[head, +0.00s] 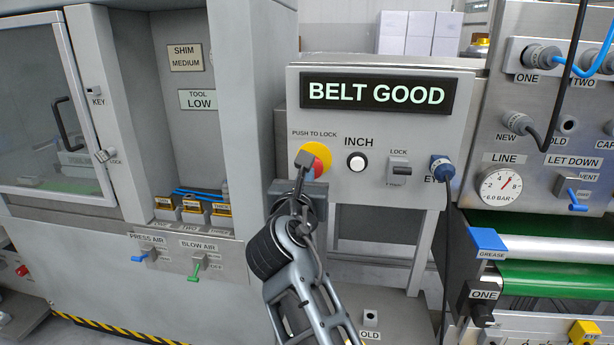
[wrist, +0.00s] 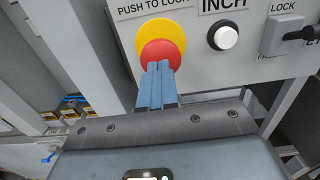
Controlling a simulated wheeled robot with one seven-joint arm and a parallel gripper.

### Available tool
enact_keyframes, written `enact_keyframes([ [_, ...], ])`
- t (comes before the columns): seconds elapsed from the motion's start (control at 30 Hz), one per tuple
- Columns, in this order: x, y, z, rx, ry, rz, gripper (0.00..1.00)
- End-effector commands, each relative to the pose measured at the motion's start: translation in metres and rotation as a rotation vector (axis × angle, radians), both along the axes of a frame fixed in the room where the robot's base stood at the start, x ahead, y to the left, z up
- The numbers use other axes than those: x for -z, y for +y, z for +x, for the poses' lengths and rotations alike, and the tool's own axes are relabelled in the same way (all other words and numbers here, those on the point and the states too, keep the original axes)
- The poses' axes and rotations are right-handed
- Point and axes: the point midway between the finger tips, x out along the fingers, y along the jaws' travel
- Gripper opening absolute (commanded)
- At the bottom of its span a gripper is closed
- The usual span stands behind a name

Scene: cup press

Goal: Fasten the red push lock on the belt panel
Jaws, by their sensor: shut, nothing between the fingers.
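The red push lock (head: 318,167) is a red mushroom button on a yellow disc, under the "PUSH TO LOCK" label on the grey belt panel (head: 461,125). In the wrist view the red button (wrist: 161,54) shows at the upper middle, with the yellow disc around its top and left. My gripper (wrist: 160,68) is shut and empty, its blue-grey fingertips over the lower part of the button. In the head view my gripper (head: 302,165) covers the button's left side. I cannot tell whether the tips touch the button or how far it is pressed.
A white INCH button (head: 357,161) and a LOCK switch (head: 399,171) sit to the right, then a plugged blue connector (head: 441,169). The sign above reads "BELT GOOD" (head: 378,93). A grey press cabinet (head: 255,130) stands close on the left.

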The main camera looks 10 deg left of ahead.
Motion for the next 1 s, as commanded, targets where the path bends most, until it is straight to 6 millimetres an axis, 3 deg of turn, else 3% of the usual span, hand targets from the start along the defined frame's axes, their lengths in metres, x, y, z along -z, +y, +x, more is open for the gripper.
enact_keyframes([
  [0.5, 0.0, 0.0, 0.008, 0.0, 0.0, 0.0, 0.0],
  [0.77, -0.002, -0.001, 0.029, 0.001, 0.0, -0.002, 0.0],
  [1.0, -0.001, -0.002, 0.03, 0.001, -0.001, 0.001, 0.0],
])
